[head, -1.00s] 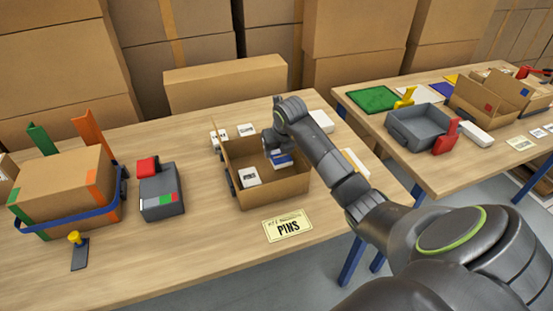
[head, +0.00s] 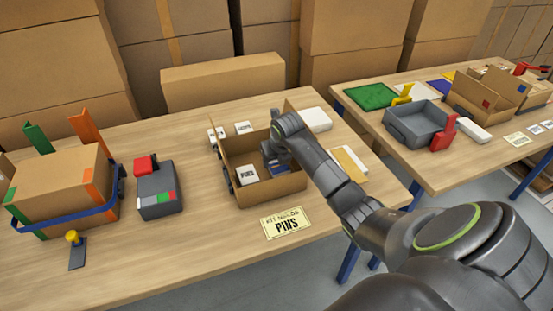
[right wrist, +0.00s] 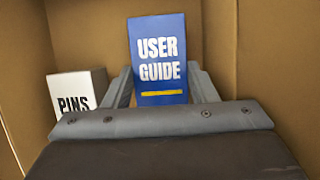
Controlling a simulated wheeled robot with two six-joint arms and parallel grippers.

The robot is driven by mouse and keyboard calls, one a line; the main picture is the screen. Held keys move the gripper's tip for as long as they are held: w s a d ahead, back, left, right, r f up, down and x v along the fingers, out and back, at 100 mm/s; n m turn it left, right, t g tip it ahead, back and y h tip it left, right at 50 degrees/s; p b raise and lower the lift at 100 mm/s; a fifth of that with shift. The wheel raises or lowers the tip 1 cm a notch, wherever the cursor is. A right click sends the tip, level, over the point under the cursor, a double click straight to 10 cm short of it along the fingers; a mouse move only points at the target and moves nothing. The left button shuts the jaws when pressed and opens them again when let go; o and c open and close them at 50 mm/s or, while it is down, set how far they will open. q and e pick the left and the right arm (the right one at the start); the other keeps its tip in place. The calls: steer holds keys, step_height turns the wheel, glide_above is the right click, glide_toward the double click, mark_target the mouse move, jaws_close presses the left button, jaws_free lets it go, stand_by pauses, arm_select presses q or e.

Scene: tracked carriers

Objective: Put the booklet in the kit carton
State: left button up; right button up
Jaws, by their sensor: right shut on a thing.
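The blue booklet (right wrist: 160,62), printed USER GUIDE, stands up between the fingers of my right gripper (right wrist: 163,88) in the right wrist view. My right gripper is shut on it. In the head view my right gripper (head: 272,160) is down inside the open kit carton (head: 270,194), toward its right side, and hides most of the booklet. A white PINS box (head: 247,173) sits in the carton to the left of the gripper. It also shows in the right wrist view (right wrist: 75,97). Whether the booklet touches the carton floor is hard to tell. My left gripper is not seen.
A KIT card reading PINS (head: 286,222) lies in front of the carton. A grey device with a red part (head: 157,197) and a strapped carton (head: 62,187) stand to the left. A white box (head: 315,119) lies behind right.

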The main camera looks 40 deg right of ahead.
steer(key=o, duration=0.7)
steer(key=shift+r+p, duration=0.45)
steer(key=b+v, duration=0.1)
steer(key=v, duration=1.1)
steer(key=shift+s+r, duration=0.15)
